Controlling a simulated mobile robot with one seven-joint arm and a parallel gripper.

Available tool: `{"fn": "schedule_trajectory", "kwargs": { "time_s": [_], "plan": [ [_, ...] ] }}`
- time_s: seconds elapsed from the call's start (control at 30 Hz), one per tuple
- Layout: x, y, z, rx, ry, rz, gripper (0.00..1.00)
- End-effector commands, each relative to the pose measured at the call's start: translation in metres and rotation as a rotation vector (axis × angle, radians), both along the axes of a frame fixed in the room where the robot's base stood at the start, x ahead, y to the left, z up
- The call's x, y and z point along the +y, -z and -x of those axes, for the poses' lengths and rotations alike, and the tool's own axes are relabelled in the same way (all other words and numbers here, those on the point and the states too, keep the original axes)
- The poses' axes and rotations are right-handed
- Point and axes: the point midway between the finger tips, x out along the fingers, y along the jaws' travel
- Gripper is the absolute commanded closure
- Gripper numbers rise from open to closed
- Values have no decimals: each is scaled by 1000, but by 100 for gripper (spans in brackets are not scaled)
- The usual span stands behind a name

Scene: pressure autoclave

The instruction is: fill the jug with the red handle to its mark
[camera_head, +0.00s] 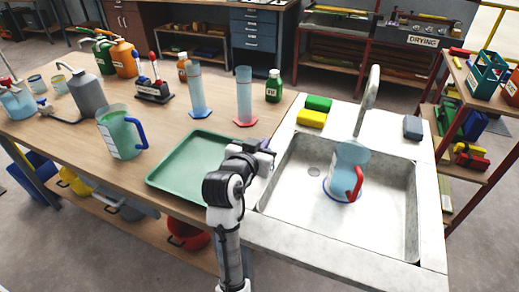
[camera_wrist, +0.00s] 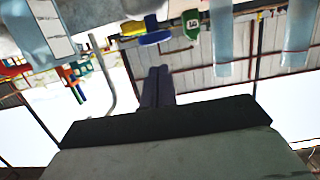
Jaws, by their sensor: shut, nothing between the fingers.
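The jug with the red handle (camera_head: 349,170) is a clear bluish jug standing upright in the sink (camera_head: 290,178), under the tap (camera_head: 369,92). Its red handle (camera_head: 355,184) faces the front right. Its water level and mark cannot be made out. My gripper (camera_head: 268,147) is at the sink's left rim, left of the jug and apart from it. Its two dark fingers (camera_wrist: 158,75) are together and empty in the wrist view. That view looks upside down; a bluish labelled vessel, probably this jug (camera_wrist: 48,32), is at its top left.
A similar jug with a blue handle (camera_head: 122,133) stands on the wooden table. A green tray (camera_head: 185,165) lies left of my gripper. Tall cylinders (camera_head: 243,98) and a green bottle (camera_head: 273,86) stand behind. Green and yellow sponges (camera_head: 312,118) lie on the sink's back ledge.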

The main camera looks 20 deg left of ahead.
Motion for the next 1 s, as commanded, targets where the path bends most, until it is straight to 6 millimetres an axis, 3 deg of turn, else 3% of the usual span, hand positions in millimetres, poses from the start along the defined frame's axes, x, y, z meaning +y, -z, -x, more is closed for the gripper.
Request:
{"fn": "schedule_trajectory", "kwargs": {
  "time_s": [0.2,0.4,0.6,1.0],
  "plan": [
    [3,-13,53,-8,-5,-4,100],
    [4,-24,85,-9,-3,-4,100],
    [4,-28,97,-8,-2,-2,100],
    [4,-28,98,-8,-2,-3,100]
  ]
}}
